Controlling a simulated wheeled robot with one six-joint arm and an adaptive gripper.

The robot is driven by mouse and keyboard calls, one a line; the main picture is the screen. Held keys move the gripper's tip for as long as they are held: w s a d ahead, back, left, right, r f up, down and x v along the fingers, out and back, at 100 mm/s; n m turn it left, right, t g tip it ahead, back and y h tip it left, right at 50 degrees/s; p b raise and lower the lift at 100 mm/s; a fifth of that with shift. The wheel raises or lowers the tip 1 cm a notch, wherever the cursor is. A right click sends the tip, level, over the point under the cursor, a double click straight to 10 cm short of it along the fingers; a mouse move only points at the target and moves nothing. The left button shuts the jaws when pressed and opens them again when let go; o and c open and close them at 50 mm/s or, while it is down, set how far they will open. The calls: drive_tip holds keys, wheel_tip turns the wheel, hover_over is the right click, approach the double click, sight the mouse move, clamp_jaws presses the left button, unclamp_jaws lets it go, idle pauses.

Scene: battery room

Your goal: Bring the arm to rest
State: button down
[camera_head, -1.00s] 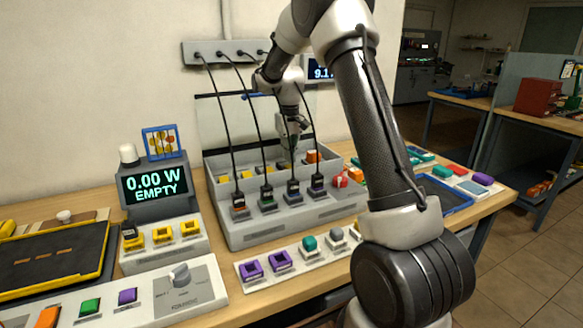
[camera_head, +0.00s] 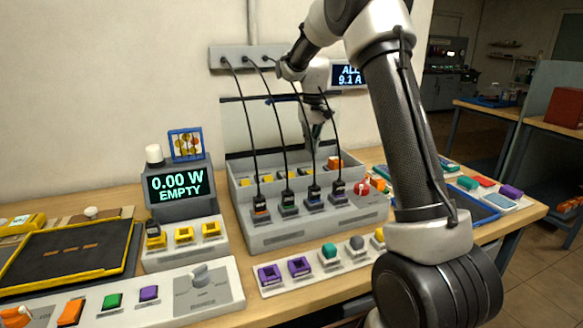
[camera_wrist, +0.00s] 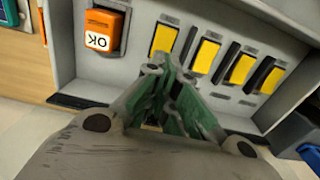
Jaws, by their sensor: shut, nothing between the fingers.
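My arm reaches over the bench to a grey tiered charger box (camera_head: 310,231), with my gripper (camera_head: 313,146) above its rear bin. In the wrist view my gripper (camera_wrist: 172,75) is shut and empty, its green-sided fingers closed together. Beyond the fingertips in that view is a row of yellow blocks (camera_wrist: 206,56) in slots, and an orange block marked OK (camera_wrist: 103,30) to the left. The fingers overlap the yellow row in the picture; I cannot tell the exact gap. The orange block also shows in the head view (camera_head: 335,163).
Several black cables hang from a wall strip (camera_head: 240,57) to the charger front, close to my gripper. A meter (camera_head: 177,185) reading 0.00 W EMPTY stands left. A black tray (camera_head: 70,255) lies at far left. A blue-rimmed tray (camera_head: 483,211) is at right, beyond my arm.

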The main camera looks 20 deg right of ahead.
drive_tip(key=shift+f, duration=0.15)
drive_tip(key=shift+g, duration=0.4)
drive_tip(key=s+f, duration=0.1)
drive_tip(key=s, duration=0.2)
drive_tip(key=s+f, duration=0.1)
drive_tip(key=shift+s+a+f, duration=0.1)
drive_tip(key=shift+s+f, duration=0.15)
drive_tip(key=shift+f, duration=0.05)
drive_tip(key=s+a+r+t, duration=0.1)
drive_tip(key=s+r, duration=0.4)
drive_tip(key=s, duration=1.2)
drive_tip(key=s+a+r+t, duration=0.1)
drive_tip(key=s+r+t, duration=0.3)
drive_tip(key=s, duration=1.2)
drive_tip(key=v, duration=0.2)
drive_tip(key=shift+r, duration=0.25)
